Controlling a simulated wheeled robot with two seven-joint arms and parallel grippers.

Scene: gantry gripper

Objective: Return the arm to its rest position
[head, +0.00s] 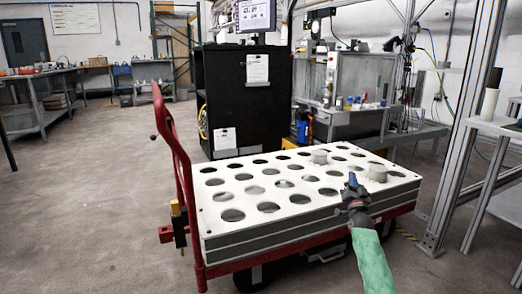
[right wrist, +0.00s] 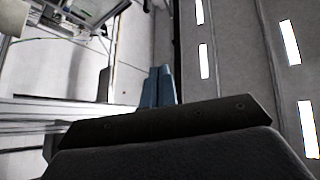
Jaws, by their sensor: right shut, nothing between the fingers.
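My right gripper (head: 352,181) reaches in from the lower right of the head view, on an arm with a green sleeve. Its blue fingers point up and are shut with nothing between them. In the picture they overlap the right part of the white tray top on the red cart. In the right wrist view the two blue fingertips (right wrist: 158,86) stand side by side, and behind them are a wall and a ceiling with bright lamps. My left gripper is not in the head view.
The white board (head: 222,199) with rows of round holes lies on the red cart (head: 175,150). Two grey cylinders (head: 377,173) (head: 319,157) stand in it. A black cabinet (head: 240,95) is behind the cart. A metal frame (head: 462,150) stands at right. The floor at left is clear.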

